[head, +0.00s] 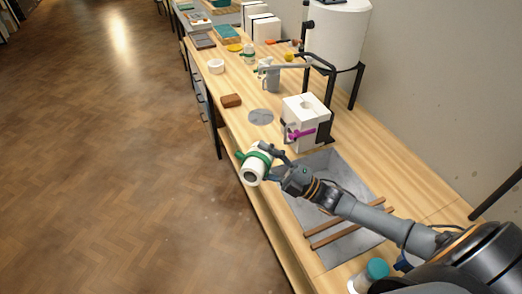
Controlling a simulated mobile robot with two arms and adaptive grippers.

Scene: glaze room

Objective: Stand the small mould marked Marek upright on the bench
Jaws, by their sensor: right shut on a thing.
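My right gripper (270,158) is shut on a small white mould (254,172) with a green band around it. The mould is tilted on its side, its round end with a dark hole facing the camera. It appears at the bench's front edge, left of the metal tray; whether it touches the wood I cannot tell. No name is legible on it. The wooden bench (240,123) runs away from me toward the back. My left gripper is not in view.
A larger white block mould (304,118) with a purple clamp stands behind the gripper. A grey sink-like tray (345,180) with wooden bars lies under my right arm. A grey disc (261,116), brown block (231,100) and grey jug (268,75) stand farther back, with bare wood between.

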